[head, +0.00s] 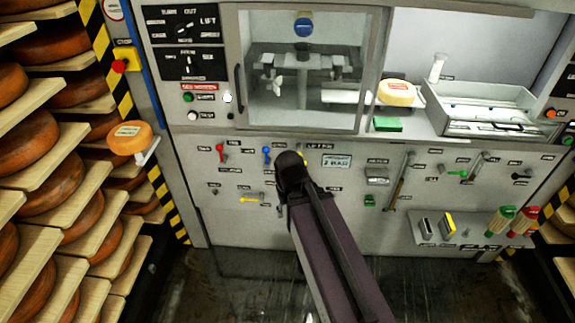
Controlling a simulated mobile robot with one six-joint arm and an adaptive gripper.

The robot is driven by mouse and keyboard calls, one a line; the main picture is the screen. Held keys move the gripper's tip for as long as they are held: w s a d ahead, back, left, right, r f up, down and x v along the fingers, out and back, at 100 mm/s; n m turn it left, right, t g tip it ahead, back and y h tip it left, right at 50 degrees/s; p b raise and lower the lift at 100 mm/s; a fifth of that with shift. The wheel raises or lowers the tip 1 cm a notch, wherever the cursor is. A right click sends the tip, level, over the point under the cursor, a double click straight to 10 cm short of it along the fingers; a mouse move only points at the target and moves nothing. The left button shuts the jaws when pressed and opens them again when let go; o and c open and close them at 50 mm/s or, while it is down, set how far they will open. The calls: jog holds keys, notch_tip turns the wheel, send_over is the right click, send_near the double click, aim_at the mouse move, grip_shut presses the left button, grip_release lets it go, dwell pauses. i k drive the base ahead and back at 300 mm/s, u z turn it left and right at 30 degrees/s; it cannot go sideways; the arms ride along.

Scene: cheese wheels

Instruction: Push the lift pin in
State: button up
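The grey machine front (230,160) fills the middle of the head view. A small label that seems to read "lift pin" (315,146) sits on it, just right of the dark end of my arm. I cannot make out the pin itself; my arm covers the panel around there. My arm rises from the bottom edge and ends in a black joint in front of the panel. My gripper does not show, so its fingers and any contact with the panel are hidden.
Red (219,152) and blue (266,155) levers and a yellow handle (250,199) sit left of my arm. A long lever (400,180) is to the right. A small shelf (455,232) juts out lower right. Cheese racks (45,200) flank the left side.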

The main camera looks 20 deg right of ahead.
aim_at(299, 146)
jog(key=u, duration=0.35)
jog(key=k, duration=1.45)
jog(key=z, duration=0.3)
jog(key=i, duration=1)
jog(key=z, duration=0.1)
